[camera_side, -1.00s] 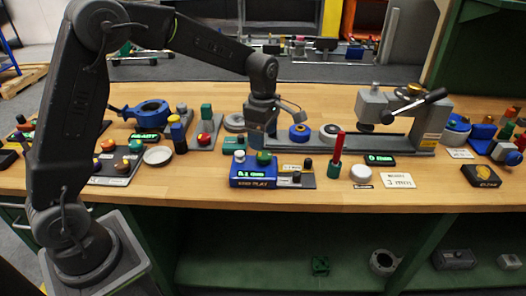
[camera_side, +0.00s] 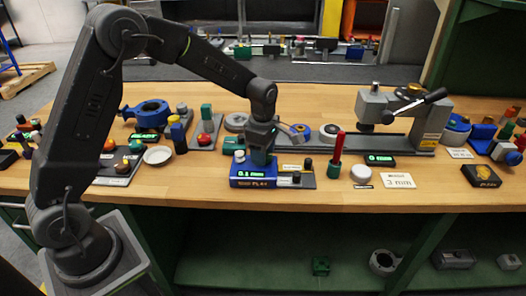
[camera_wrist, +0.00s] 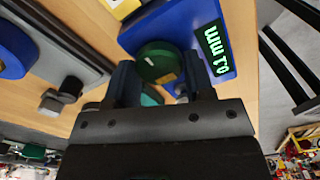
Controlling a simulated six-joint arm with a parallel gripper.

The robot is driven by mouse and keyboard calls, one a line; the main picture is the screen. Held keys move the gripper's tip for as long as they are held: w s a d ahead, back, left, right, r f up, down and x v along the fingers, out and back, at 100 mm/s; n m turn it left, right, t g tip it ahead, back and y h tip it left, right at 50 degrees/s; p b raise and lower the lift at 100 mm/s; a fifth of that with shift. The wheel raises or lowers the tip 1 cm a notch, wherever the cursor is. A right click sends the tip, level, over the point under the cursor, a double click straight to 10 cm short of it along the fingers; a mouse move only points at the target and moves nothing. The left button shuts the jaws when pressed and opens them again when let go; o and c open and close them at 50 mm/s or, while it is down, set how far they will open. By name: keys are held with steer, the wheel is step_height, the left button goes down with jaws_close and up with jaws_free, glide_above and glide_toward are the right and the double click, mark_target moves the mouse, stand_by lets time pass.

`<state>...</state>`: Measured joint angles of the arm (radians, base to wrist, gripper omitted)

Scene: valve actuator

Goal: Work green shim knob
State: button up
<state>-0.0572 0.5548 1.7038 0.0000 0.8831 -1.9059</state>
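The green shim knob (camera_wrist: 158,62) sits on top of the blue box (camera_wrist: 128,38) with a lit green readout of 0.1 mm (camera_wrist: 216,48). In the side view, the blue box (camera_side: 253,183) is near the front of the bench and my gripper hides the knob. My gripper (camera_side: 261,160) points down over the right part of the box. In the wrist view, my gripper (camera_wrist: 160,68) has its fingers apart, one on each side of the knob. I cannot tell whether the fingers touch it.
A small panel with knobs (camera_side: 297,178) stands right of the box. A red post on a green base (camera_side: 337,155), a white disc (camera_side: 361,174) and a 3 mm card (camera_side: 398,181) are farther right. A grey rail (camera_side: 345,143) with a clamp (camera_side: 402,108) lies behind.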

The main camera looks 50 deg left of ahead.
steer(key=c, duration=0.4)
